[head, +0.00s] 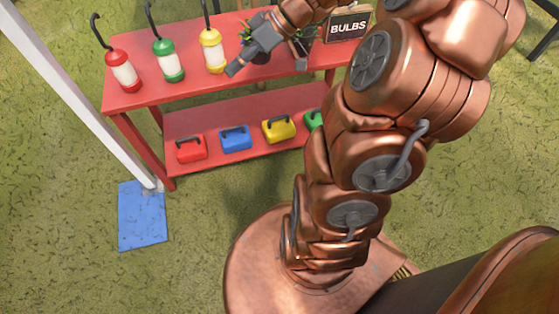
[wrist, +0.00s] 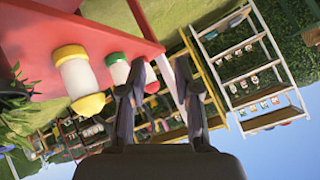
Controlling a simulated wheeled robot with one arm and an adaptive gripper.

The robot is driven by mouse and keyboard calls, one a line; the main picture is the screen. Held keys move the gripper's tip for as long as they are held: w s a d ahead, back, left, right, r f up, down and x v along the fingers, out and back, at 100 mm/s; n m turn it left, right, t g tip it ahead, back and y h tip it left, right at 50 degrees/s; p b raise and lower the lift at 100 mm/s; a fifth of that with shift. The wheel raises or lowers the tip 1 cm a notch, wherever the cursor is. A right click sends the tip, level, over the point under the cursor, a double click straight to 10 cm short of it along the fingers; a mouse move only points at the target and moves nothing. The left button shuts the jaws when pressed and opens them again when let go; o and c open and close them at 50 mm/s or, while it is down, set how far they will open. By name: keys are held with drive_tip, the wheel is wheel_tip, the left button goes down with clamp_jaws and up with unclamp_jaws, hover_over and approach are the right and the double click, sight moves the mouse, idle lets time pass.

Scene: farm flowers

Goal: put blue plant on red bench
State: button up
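The red bench (head: 140,92) stands in front of me, with a top board and a lower shelf. Its red top also fills the upper left of the wrist view (wrist: 35,40). My gripper (head: 267,64) is over the bench top, left of the BULBS sign. Its two fingers stand apart with nothing between them in the wrist view (wrist: 158,65). A small leafy plant (head: 246,32) shows behind the gripper, partly hidden by it; I cannot tell its flower colour. Green leaves (wrist: 15,110) show at the left edge of the wrist view. I cannot make out a blue plant.
Red (head: 123,70), green (head: 167,58) and yellow (head: 212,50) lantern-like bottles stand on the bench top. A white post (head: 85,100) rises at left. A white rack (wrist: 245,70) with pots stands farther off.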

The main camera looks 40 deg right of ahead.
drive_tip(key=s+a+f+m+g+h, duration=0.25)
drive_tip(key=s+a+g, duration=0.35)
drive_tip(key=s+a, duration=0.65)
drive_tip(key=s+d+f+m+g+h, duration=0.1)
drive_tip(key=s+m+h, duration=0.1)
drive_tip(key=s, duration=0.5)
drive_tip(key=s+d+f+m+g+h, duration=0.1)
drive_tip(key=s+d+h, duration=0.1)
drive_tip(key=s+h, duration=0.2)
drive_tip(key=s, duration=0.3)
drive_tip(key=shift+m, duration=0.35)
drive_tip(key=shift+s+r, duration=0.1)
drive_tip(key=w+a+r+y+p, duration=0.2)
drive_tip(key=a+r+p, duration=0.2)
drive_tip(key=r+p, duration=0.7)
drive_tip(key=d+r+t+h+p, duration=0.1)
drive_tip(key=d+r+p, duration=0.1)
drive_tip(key=r+p, duration=0.8)
drive_tip(key=d+r+t+h+p, duration=0.1)
drive_tip(key=d+r+p, duration=0.1)
drive_tip(key=r+p, duration=0.9)
wheel_tip(320, 180, up, 2)
drive_tip(key=shift+s+d, duration=0.15)
